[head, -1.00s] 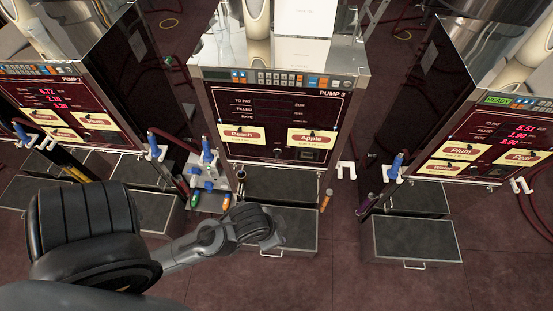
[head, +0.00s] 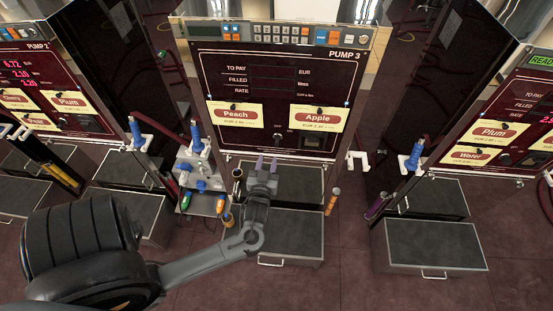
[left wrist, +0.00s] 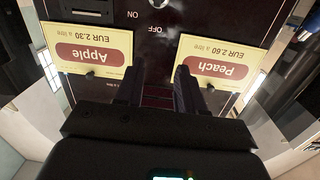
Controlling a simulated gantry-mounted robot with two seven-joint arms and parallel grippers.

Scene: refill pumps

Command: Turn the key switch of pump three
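Pump three (head: 290,60) stands in the middle of the head view, its dark panel facing me and its display blank. Its small key switch (head: 278,137) sits low on the panel between the Peach label (head: 236,113) and the Apple label (head: 318,118). My left gripper (head: 266,164) is in front of the panel's lower edge, below the switch, fingers pointing at the pump. In the left wrist view my left gripper (left wrist: 158,85) is open and empty, with the ON and OFF lettering beyond it, upside down. The switch's setting is too small to tell. My right gripper is not in view.
A grey stand with blue taps (head: 203,186) is left of my gripper. Dark drawers (head: 292,235) stick out below the pump. A white hook (head: 357,160) is on its right side. Pump two (head: 50,100) and another pump (head: 500,130) flank it.

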